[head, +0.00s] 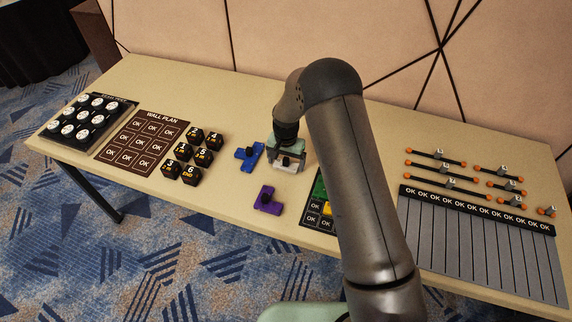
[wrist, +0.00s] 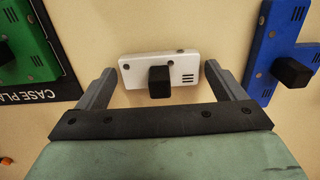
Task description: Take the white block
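The white block (wrist: 186,68) lies on the table in the wrist view, a flat bar with a black knob (wrist: 159,82) on its near side. My gripper (wrist: 157,78) is open, with one grey finger off each end of the white block and a gap at both ends. In the head view my gripper (head: 286,160) is low over the table, and part of the white block (head: 287,168) shows between its fingers. The arm hides some of the area to the right of it.
A blue block (head: 249,156) lies close by on the left, and a purple block (head: 268,200) lies nearer the front edge. The case plan board (head: 313,219) with a green block (head: 320,187) and a yellow block (head: 328,209) is partly behind my arm. Black numbered cubes (head: 184,152) stand farther left.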

